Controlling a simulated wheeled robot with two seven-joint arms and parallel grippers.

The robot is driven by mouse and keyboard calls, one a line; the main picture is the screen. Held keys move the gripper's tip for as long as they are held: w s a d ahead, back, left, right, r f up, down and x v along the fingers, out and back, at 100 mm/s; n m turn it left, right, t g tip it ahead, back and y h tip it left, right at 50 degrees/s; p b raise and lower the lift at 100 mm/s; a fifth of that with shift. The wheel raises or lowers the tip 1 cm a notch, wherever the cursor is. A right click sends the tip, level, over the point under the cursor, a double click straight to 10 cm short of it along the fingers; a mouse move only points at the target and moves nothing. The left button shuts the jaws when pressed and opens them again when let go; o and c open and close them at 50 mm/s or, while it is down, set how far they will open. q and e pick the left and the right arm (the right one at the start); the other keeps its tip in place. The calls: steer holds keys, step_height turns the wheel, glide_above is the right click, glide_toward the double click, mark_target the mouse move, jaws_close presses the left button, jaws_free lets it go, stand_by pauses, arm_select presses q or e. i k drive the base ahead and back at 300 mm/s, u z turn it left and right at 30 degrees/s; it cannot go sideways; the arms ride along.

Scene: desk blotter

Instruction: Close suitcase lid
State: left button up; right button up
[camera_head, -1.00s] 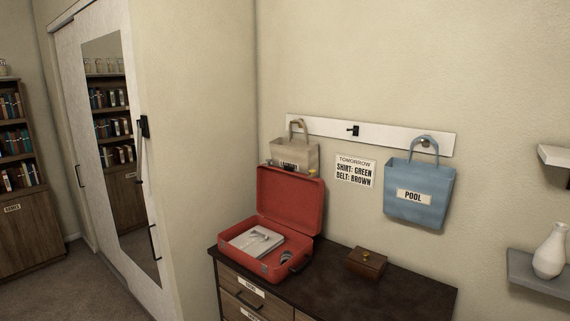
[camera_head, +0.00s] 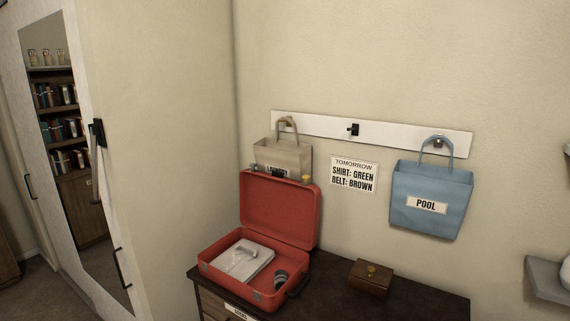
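A red suitcase (camera_head: 212,264) stands open on the left end of a dark dresser top. Its lid (camera_head: 279,211) is raised nearly upright at the back, towards the wall. Inside the base lie a folded white-grey item (camera_head: 240,262) and a small dark rolled item (camera_head: 281,278). Neither of my grippers is in view.
The dresser top (camera_head: 420,299) is mostly clear to the right, with a small brown box (camera_head: 370,278) on it. A beige bag (camera_head: 284,156) hangs just behind the lid; a blue POOL bag (camera_head: 430,200) hangs right. A mirrored wardrobe (camera_head: 66,130) stands left.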

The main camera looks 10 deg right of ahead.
mark_target(274, 205)
steer(key=u, duration=0.15)
steer(key=i, duration=0.85)
steer(key=u, duration=0.45)
